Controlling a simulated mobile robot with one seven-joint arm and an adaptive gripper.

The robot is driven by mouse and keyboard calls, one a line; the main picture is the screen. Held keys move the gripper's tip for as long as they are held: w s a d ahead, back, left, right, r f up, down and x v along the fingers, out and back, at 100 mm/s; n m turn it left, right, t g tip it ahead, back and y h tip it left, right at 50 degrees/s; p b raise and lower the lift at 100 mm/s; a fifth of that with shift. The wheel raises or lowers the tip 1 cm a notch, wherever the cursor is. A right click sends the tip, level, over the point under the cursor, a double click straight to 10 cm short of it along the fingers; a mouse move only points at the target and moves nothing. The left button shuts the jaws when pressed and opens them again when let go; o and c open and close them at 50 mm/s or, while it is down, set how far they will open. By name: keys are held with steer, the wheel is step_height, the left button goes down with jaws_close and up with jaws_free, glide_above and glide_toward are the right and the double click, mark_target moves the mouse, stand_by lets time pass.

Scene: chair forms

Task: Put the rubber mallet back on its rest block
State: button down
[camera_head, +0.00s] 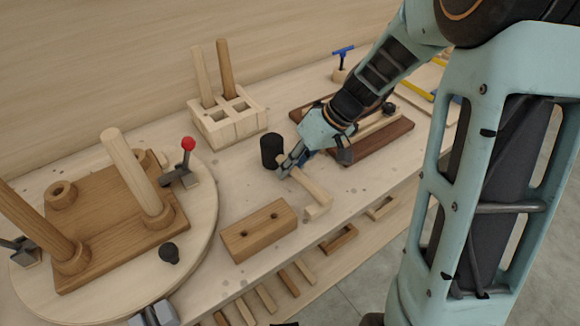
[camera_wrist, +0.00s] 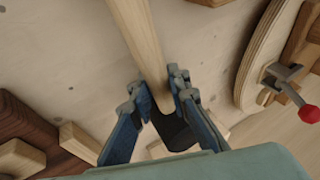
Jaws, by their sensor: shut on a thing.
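The rubber mallet has a black head (camera_head: 271,150) and a pale wooden handle (camera_head: 311,186). My gripper (camera_head: 288,168) is shut on the handle close to the head, above the workbench. In the wrist view, the fingers (camera_wrist: 160,92) close on both sides of the handle (camera_wrist: 140,40), with the black head (camera_wrist: 178,132) just behind them, partly hidden by my gripper.
A brown block with two holes (camera_head: 258,232) lies in front. A round turntable (camera_head: 203,215) with a wooden form and red-knobbed clamp (camera_head: 188,145) fills the left. A slotted holder (camera_head: 222,130) stands behind. A dark board (camera_head: 385,143) lies right, beneath my arm.

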steer(key=c, duration=1.8)
jaws_free()
steer(key=shift+o, duration=0.2)
steer(key=shift+r, duration=0.1)
